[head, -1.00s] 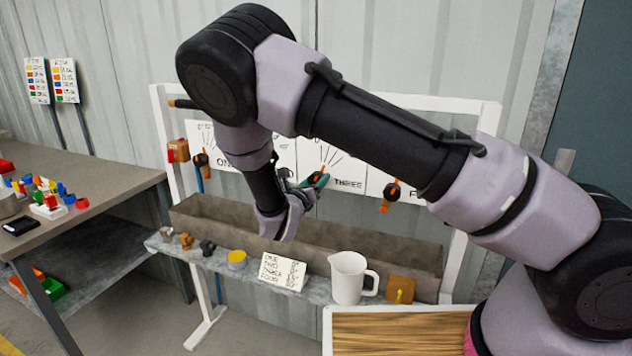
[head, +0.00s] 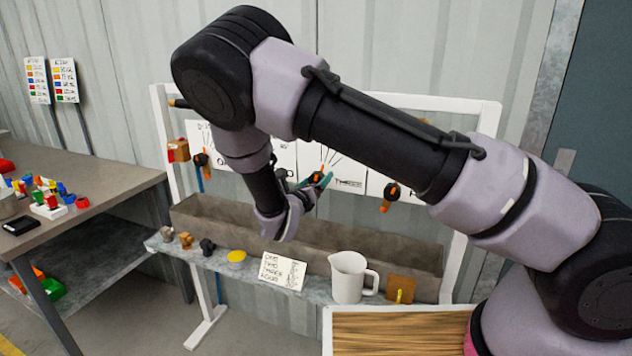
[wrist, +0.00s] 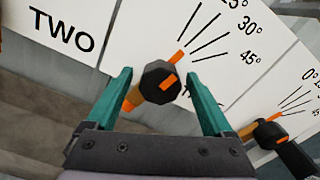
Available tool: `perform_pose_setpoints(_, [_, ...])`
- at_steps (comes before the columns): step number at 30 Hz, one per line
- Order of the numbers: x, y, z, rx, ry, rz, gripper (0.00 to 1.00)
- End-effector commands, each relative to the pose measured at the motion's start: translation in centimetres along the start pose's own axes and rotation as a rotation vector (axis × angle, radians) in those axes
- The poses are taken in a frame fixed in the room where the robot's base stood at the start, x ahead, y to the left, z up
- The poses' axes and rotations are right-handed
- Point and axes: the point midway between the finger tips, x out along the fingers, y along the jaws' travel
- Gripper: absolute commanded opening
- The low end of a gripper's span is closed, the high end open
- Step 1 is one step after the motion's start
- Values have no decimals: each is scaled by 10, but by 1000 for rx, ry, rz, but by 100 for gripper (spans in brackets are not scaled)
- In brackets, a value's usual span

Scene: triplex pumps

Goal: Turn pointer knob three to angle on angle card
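Pointer knob three (wrist: 160,82) has a black hub, an orange handle to its lower left and an orange pointer tip to its upper right. My gripper (wrist: 157,73) is open, with one teal finger on each side of the hub and gaps visible between. The knob also shows as orange in the head view (head: 316,178), partly behind a finger. The knob's angle card (wrist: 135,48) has lines marked 15°, 30° and 45°. The tip lies close to the leftmost visible line. The word THREE is partly covered by a finger in the wrist view.
Another knob (head: 391,192) sits to the right, and one (head: 201,160) to the left. Below are a trough (head: 400,268) and a shelf holding a white pitcher (head: 348,278), a handwritten note (head: 282,271) too small to read fully and a yellow round item (head: 237,256).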

Motion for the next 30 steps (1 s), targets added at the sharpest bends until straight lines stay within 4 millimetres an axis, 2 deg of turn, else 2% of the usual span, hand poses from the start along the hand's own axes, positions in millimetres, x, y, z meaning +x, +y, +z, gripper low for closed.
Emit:
perform_pose_setpoints(5, [-5,0,0,1,-1,1,86])
perform_pose_setpoints(8, [-17,1,1,1,-2,3,86])
perform_pose_setpoints(15, [-66,1,0,0,-1,4,86])
perform_pose_setpoints(21, [-97,1,0,1,0,3,86])
perform_pose_setpoints(25, [-106,0,0,0,0,1,86])
perform_pose_setpoints(30, [-108,0,0,0,0,0,86])
